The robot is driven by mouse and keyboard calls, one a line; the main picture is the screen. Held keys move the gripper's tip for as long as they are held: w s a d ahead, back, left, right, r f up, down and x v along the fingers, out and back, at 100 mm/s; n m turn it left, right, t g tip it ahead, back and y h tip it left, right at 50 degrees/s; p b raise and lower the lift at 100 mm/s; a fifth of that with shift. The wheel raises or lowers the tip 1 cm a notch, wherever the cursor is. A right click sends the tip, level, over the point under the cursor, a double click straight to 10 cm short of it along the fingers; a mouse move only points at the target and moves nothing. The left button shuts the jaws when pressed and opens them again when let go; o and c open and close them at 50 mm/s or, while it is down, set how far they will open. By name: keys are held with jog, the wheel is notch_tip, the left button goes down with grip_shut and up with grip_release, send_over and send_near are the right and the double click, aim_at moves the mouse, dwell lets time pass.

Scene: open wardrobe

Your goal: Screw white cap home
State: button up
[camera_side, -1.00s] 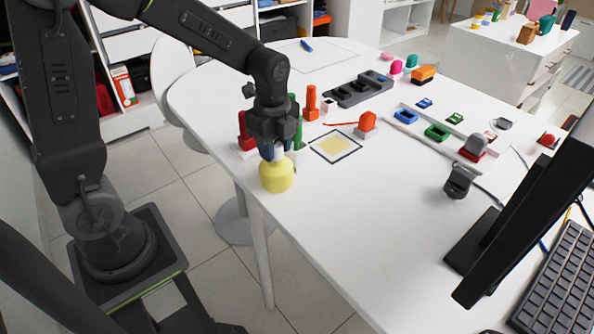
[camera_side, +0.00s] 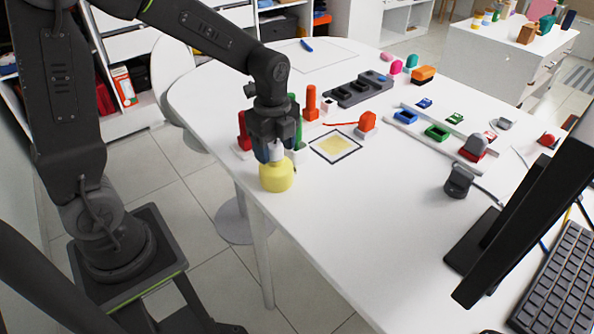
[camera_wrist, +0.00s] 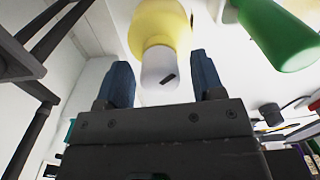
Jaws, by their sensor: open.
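A yellow jar (camera_side: 276,175) stands upright near the table's edge. Its white cap (camera_side: 275,152) sits on top, between my fingers. In the wrist view the white cap (camera_wrist: 160,68) has a dark mark on it, and the yellow jar (camera_wrist: 160,25) lies beyond it. My gripper (camera_side: 272,150) points down over the jar. In the wrist view my gripper (camera_wrist: 160,82) is open, with a blue finger on each side of the cap and a gap visible on both sides. Whether the cap is fully seated cannot be told.
A framed yellow square (camera_side: 336,146) lies to the right. The table's front edge is near the jar.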

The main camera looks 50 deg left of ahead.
jog(key=n, duration=0.3)
jog(key=shift+n, duration=0.4)
jog(key=n, duration=1.3)
jog(key=shift+c, duration=0.3)
